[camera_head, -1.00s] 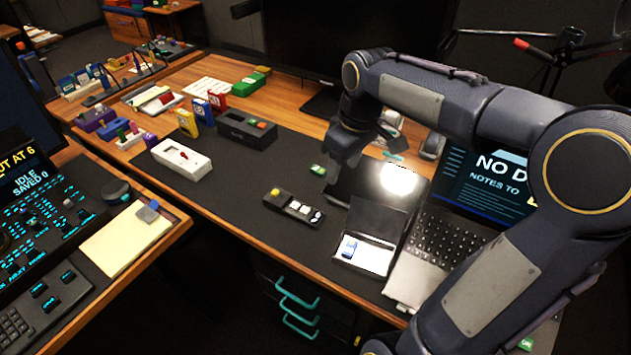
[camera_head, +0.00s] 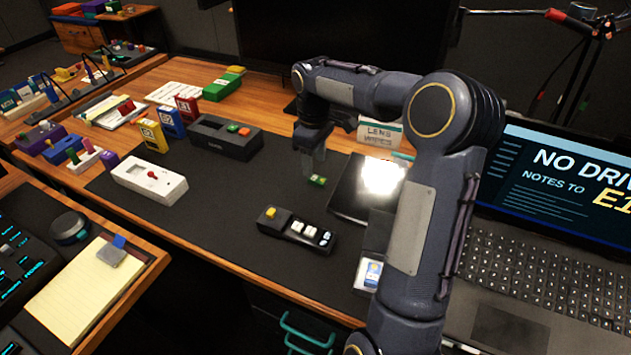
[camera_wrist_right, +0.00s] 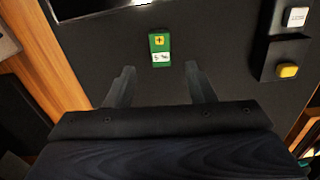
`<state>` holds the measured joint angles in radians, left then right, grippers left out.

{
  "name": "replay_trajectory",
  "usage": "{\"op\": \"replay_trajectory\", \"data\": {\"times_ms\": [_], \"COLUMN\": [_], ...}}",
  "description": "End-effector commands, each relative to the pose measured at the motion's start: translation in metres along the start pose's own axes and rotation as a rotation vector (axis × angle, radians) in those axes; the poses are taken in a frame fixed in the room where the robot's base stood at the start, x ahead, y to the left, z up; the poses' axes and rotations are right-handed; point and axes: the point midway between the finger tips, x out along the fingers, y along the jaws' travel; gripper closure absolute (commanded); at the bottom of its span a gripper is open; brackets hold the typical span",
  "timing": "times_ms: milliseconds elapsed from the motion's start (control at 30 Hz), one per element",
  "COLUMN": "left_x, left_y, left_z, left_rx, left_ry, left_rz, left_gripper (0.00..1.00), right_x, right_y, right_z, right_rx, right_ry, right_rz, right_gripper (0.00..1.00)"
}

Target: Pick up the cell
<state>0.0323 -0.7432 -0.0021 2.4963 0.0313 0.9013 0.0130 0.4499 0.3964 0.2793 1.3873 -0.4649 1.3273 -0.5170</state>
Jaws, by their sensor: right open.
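The cell is a small green block (camera_head: 317,181) with a yellow plus patch and a white label. It lies flat on the dark desk mat. In the right wrist view the cell (camera_wrist_right: 160,48) is at the top middle, beyond the fingertips and roughly in line with the gap between them. My right gripper (camera_head: 312,168) points down just above and behind the cell in the head view. In the wrist view its fingers (camera_wrist_right: 161,80) are apart with nothing between them. My left gripper is not in view.
A black device with a yellow button (camera_head: 297,229) lies in front of the cell. A dark glossy panel (camera_head: 350,205) is to its right, and a laptop (camera_head: 540,275) farther right. A white meter (camera_head: 148,180) and black box (camera_head: 226,138) stand left. The mat between is clear.

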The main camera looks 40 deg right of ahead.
Motion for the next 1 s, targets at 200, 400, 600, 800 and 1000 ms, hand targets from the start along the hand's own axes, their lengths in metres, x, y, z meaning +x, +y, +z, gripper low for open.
{"op": "replay_trajectory", "data": {"times_ms": [200,400,600,800,1000], "left_x": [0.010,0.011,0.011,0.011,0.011], "left_y": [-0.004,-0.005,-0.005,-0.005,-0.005], "left_z": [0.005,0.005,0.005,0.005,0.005], "left_rx": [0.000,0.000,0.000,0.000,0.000], "left_ry": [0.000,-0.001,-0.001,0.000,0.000], "left_rz": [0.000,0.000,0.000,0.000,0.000], "left_gripper": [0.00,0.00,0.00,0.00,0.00], "right_x": [0.035,0.045,0.045,0.045,0.044], "right_y": [-0.002,-0.002,-0.002,-0.002,-0.002], "right_z": [0.006,0.006,0.006,0.006,0.006], "right_rx": [0.001,0.002,0.002,0.003,0.002], "right_ry": [-0.002,0.000,0.001,0.001,0.001], "right_rz": [-0.002,0.001,0.002,0.002,0.002], "right_gripper": [0.51,0.51,0.55,0.81,0.99]}}
